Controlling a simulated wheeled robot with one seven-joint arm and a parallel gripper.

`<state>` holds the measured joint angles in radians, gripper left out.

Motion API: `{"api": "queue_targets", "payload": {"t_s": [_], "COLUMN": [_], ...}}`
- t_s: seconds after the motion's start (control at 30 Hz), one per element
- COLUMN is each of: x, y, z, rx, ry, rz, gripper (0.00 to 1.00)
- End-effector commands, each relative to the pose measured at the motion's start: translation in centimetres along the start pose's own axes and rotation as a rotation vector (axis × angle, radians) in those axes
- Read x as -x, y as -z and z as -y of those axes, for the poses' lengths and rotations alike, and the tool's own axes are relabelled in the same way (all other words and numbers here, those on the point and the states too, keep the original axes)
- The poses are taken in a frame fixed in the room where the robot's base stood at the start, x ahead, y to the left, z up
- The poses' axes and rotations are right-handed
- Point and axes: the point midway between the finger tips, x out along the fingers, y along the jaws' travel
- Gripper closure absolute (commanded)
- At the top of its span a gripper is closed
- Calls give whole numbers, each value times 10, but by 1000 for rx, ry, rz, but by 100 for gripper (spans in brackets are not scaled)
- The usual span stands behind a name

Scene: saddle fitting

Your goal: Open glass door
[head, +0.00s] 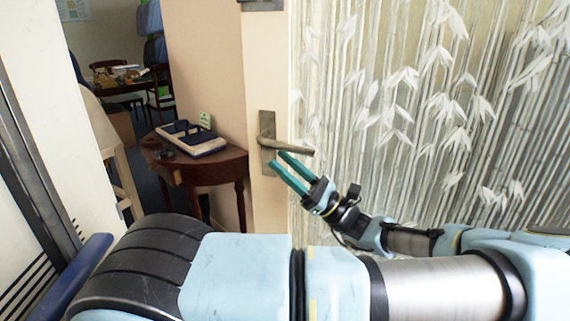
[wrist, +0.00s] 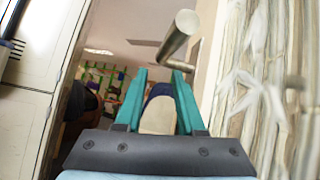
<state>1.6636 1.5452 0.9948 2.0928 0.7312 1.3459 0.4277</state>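The glass door (head: 420,110) fills the right of the head view, with a white bamboo-leaf pattern on its pane; the pane also shows in the wrist view (wrist: 265,100). Its metal lever handle (head: 290,147) sticks out to the right from a plate on the door's left frame. In the wrist view the lever (wrist: 178,38) is a round bar beyond and above the fingertips. My gripper (head: 276,158) has two teal fingers, spread apart with nothing held between them. It is just below the lever; whether a finger touches it I cannot tell. The gripper also shows in the wrist view (wrist: 159,73).
A dark wooden side table (head: 200,171) with a binder-like object (head: 190,138) stands left of the door. A room with a desk and chairs lies behind at the far left. A pale wall or panel edge is at the near left.

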Motion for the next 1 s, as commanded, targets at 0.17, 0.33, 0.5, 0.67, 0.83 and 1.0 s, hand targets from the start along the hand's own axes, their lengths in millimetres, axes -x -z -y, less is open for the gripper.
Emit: {"api": "queue_targets", "payload": {"t_s": [0.17,0.33,0.5,0.67,0.83,1.0], "x": [-1,-1,13,44,77,99], "y": [-1,-1,1,2,2,1], "z": [0,0,0,0,0,0], "rx": [0,0,2,3,3,1], "ry": [-1,-2,0,1,0,-1], "rz": [2,3,2,1,-1,2], "gripper": [48,48,48,48,48,48]}}
